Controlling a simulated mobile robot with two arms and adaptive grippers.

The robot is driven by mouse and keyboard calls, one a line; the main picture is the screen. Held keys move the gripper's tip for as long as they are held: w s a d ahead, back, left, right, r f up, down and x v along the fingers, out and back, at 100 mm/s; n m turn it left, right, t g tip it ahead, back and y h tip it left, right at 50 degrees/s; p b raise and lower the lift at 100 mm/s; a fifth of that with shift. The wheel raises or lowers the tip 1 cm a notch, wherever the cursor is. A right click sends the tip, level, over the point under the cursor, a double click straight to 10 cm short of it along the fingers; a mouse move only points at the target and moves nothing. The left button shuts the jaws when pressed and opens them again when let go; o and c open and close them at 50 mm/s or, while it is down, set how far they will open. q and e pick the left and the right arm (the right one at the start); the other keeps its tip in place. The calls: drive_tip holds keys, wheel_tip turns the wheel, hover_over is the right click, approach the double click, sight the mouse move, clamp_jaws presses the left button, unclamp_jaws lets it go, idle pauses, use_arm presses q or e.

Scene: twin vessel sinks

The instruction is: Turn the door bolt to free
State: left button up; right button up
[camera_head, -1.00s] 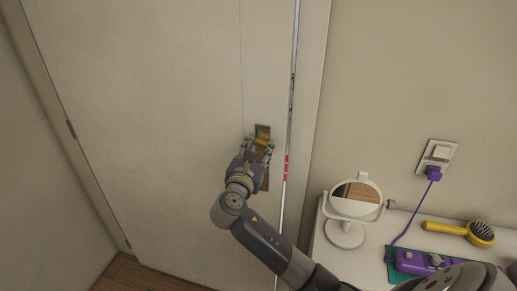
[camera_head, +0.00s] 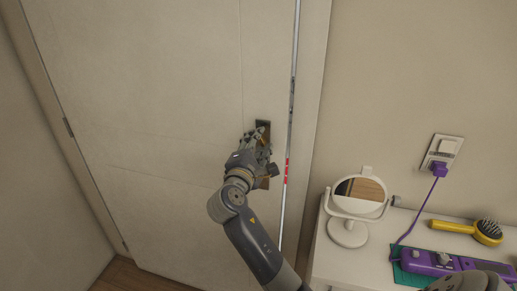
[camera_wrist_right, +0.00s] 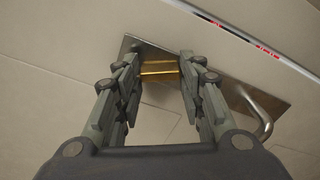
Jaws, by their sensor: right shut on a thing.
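The pale door (camera_head: 150,100) is shut in its frame. A metal lock plate (camera_head: 263,126) is set near its right edge, mostly covered by my right gripper (camera_head: 262,138). In the right wrist view a brass-coloured bolt piece (camera_wrist_right: 159,69) shows between the two fingertips of my right gripper (camera_wrist_right: 158,74). The fingers are shut on it from both sides. The steel plate (camera_wrist_right: 232,88) runs behind and to the right, with a bent lever handle (camera_wrist_right: 264,118) at its right end. My left gripper is not in view.
A white shelf (camera_head: 325,245) stands right of the door with a round mirror (camera_head: 350,233), a yellow hairbrush (camera_head: 455,226) and a purple power strip (camera_head: 430,262). A purple plug (camera_head: 439,169) sits in the wall outlet. A thin light strip (camera_head: 291,100) runs along the door edge.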

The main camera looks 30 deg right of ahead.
drive_tip(key=m+b, duration=0.3)
drive_tip(key=m, duration=0.2)
drive_tip(key=shift+f, duration=0.1)
drive_tip(key=shift+m, duration=0.3)
idle(0.4)
drive_tip(key=o, duration=1)
drive_tip(key=shift+o, duration=0.2)
drive_tip(key=shift+s+a, duration=0.1)
drive_tip(key=v, duration=0.7)
